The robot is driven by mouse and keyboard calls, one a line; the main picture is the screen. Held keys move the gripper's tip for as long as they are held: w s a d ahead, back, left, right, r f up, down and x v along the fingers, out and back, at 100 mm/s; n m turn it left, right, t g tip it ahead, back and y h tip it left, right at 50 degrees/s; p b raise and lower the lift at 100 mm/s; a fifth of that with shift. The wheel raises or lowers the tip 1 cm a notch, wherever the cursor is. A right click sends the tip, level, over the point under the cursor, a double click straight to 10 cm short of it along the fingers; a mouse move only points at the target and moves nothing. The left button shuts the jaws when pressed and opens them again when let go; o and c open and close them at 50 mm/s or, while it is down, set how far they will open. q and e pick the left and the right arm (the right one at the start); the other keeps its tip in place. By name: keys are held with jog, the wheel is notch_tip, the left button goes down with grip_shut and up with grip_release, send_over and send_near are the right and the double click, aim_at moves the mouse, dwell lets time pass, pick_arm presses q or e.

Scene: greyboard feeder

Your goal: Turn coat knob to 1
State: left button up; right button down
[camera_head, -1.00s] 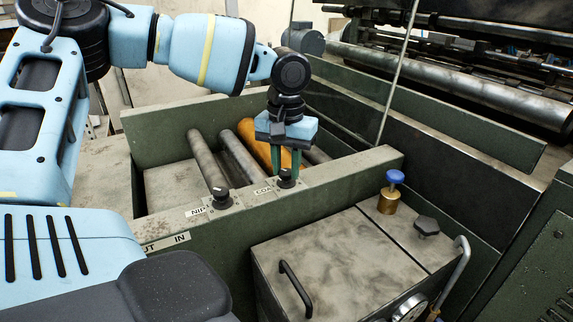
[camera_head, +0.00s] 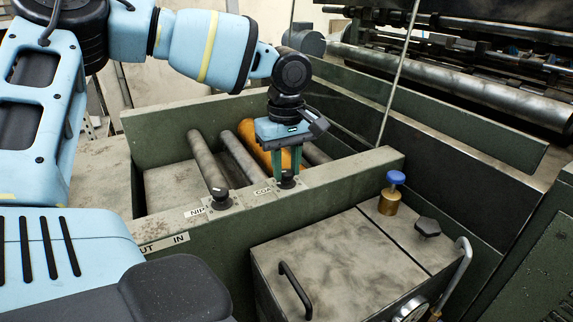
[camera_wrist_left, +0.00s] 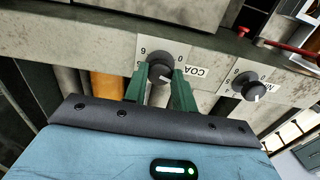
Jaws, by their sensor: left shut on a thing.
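The coat knob (camera_head: 287,180) is a small black knob on the green rail, beside a label partly hidden that starts "CO". In the left wrist view the coat knob (camera_wrist_left: 160,70) sits on a pale dial plate with a "COA" label and figures 6, 0 and 5 showing. My left gripper (camera_head: 288,172) points down from above, its two green fingers shut on the knob, one on each side. In the left wrist view my left gripper (camera_wrist_left: 160,80) has its fingertips at the knob's sides. The pointer's exact reading is hard to tell. My right gripper is not in view.
The nip knob (camera_head: 221,200) stands on the same rail to the left. Several rollers, one orange (camera_head: 252,142), lie behind the rail.

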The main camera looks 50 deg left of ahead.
aim_at(287, 172)
pick_arm(q)
jog(key=shift+n, duration=0.6)
jog(key=o, duration=1)
jog(key=shift+r, duration=0.1)
notch_tip(287, 172, up, 8)
jog(key=shift+f, duration=0.15)
dwell(0.4)
